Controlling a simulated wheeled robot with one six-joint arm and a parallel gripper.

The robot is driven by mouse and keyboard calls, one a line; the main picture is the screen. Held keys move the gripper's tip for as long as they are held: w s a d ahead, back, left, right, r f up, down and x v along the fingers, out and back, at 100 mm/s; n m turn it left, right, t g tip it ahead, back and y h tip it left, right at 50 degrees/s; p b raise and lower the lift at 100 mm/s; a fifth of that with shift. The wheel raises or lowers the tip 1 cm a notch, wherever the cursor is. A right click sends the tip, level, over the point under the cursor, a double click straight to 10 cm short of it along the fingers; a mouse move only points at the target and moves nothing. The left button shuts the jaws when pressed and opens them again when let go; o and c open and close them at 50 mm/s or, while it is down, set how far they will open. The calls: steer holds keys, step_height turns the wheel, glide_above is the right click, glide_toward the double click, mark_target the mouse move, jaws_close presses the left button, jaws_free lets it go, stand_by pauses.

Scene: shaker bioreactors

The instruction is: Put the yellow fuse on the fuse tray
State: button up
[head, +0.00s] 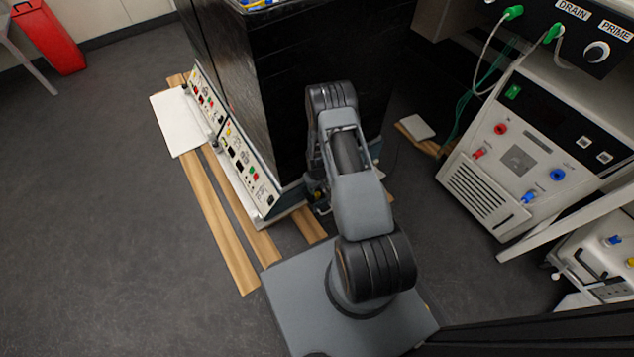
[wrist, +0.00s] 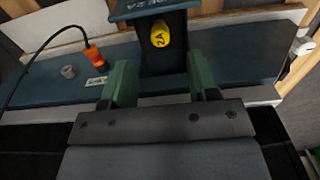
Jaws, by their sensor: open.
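In the wrist view, the yellow fuse (wrist: 160,34), marked 2A, sits inside a dark teal open holder (wrist: 155,9) whose front flap or lid carries a partly cut-off label ending in 2A. My gripper (wrist: 161,80) has two green fingers, spread apart with nothing between them. The fuse is just beyond the fingertips, centred between them and apart from both. I cannot tell whether this holder or the teal surface around it is the fuse tray.
An orange connector (wrist: 94,54) on a black cable and a small grey cylinder (wrist: 68,72) stand left of the fingers. In the head view a tall black cabinet (head: 270,90) rises beside my arm; a white machine (head: 540,150) stands right.

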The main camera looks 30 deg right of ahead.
mark_target(318, 194)
step_height(318, 194, down, 8)
steer(key=b, duration=0.3)
steer(key=shift+f, duration=0.1)
jaws_close()
stand_by(0.6)
steer(key=shift+r, duration=0.25)
steer(key=shift+r+p, duration=0.35)
steer(key=shift+r, duration=0.1)
steer(key=shift+r, duration=0.4)
steer(key=shift+r+p, duration=0.2)
steer(key=shift+p, duration=0.2)
steer(key=shift+r, duration=0.15)
